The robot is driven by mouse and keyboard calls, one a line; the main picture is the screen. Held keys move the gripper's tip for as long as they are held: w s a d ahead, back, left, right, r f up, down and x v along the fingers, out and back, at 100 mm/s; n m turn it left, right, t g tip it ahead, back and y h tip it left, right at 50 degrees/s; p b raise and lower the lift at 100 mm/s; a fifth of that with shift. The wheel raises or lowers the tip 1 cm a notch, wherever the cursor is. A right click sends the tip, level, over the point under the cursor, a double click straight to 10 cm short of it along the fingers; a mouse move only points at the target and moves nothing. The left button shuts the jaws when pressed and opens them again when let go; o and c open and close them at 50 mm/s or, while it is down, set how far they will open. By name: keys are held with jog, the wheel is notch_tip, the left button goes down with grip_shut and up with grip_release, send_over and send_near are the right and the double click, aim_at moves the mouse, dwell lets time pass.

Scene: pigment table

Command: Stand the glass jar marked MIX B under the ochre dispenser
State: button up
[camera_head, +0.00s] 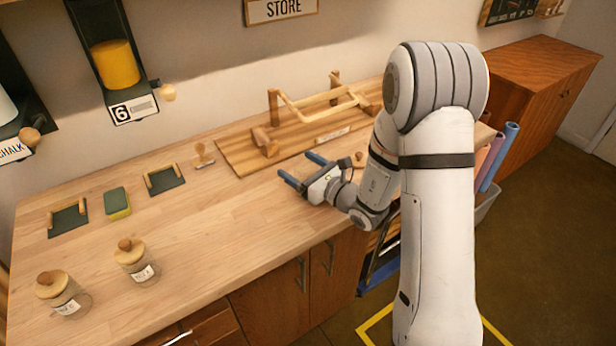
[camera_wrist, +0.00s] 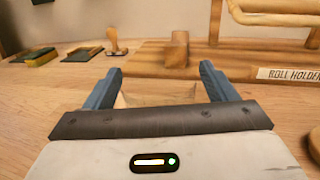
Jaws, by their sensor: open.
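Two glass jars with wooden knobbed lids stand upright at the front left of the worktop in the head view. One is the left jar (camera_head: 63,298), the other the right jar (camera_head: 137,266). Their white labels are too small to read, so I cannot tell which is MIX B. A dispenser with ochre-yellow contents (camera_head: 115,65), its plate marked 6, hangs on the wall. A dark pad with a wooden rail (camera_head: 164,180) lies on the worktop below it. My gripper (camera_head: 298,167) is open and empty over the worktop, far right of the jars; its fingers also show in the wrist view (camera_wrist: 160,72).
A second dispenser marked CHALK (camera_head: 12,150) hangs at left, above another railed pad (camera_head: 68,218). A green-yellow sponge (camera_head: 117,203) lies between the pads. A wooden stamp (camera_head: 203,154) and the roll holder (camera_head: 235,158) stand behind my gripper. The middle front worktop is clear.

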jog(key=shift+c, duration=0.6)
jog(key=c, duration=1.2)
jog(key=shift+r, duration=0.15)
notch_tip(320, 180, up, 10)
jog(key=shift+f, duration=0.1)
